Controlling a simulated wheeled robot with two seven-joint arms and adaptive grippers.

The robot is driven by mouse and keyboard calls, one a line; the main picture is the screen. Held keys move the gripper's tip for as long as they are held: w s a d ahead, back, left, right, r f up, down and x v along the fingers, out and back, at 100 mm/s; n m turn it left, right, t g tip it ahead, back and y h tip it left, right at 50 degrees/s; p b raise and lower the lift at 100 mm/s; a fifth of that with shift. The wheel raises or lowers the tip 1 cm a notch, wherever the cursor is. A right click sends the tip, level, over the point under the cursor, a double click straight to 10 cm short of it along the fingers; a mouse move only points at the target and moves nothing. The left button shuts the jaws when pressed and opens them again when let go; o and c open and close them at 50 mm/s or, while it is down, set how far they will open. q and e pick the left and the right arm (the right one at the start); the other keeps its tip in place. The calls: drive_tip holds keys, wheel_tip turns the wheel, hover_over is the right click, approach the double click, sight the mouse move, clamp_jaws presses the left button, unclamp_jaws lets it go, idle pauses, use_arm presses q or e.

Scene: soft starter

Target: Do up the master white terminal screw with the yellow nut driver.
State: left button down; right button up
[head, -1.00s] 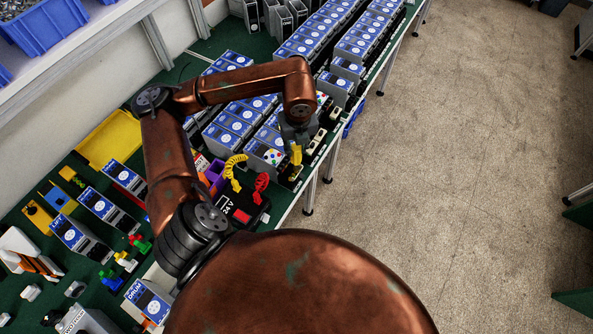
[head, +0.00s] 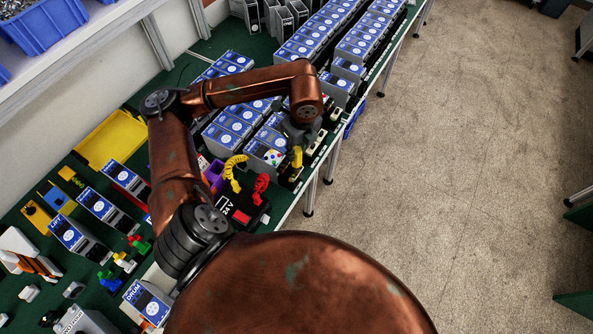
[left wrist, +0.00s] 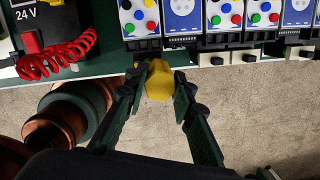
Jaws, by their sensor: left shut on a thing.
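My left gripper (head: 299,145) is shut on the yellow nut driver (head: 297,157) at the front edge of the bench. In the left wrist view the yellow driver (left wrist: 160,82) sits between the two dark fingertips (left wrist: 158,86), seen nearly end on. Its working tip is hidden. Beyond it stand grey soft starter units with blue labels and coloured buttons (left wrist: 229,14). Pale terminal pieces (left wrist: 243,57) line the bench edge in front of them. I cannot tell which is the master's white terminal, and its screw is not visible. My right gripper is not in view.
A black 24 V box (head: 240,212) with coiled red (head: 261,188) and yellow (head: 232,172) leads stands left of the driver. Rows of starter units (head: 232,122) fill the bench behind. A yellow tray (head: 108,138) lies further left. Open floor (head: 460,150) is at right.

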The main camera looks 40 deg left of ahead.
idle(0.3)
use_arm(q)
drive_tip(key=n+p, duration=0.1)
drive_tip(key=n, duration=0.2)
drive_tip(key=shift+r+n+g, duration=0.1)
drive_tip(key=shift+n+g, duration=0.2)
drive_tip(key=shift+n, duration=0.7)
drive_tip(key=n+p, duration=0.1)
drive_tip(key=n, duration=0.2)
drive_tip(key=shift+g+p, duration=0.3)
drive_tip(key=shift+p, duration=0.05)
drive_tip(key=shift+n+p, duration=0.35)
drive_tip(key=shift+n, duration=0.55)
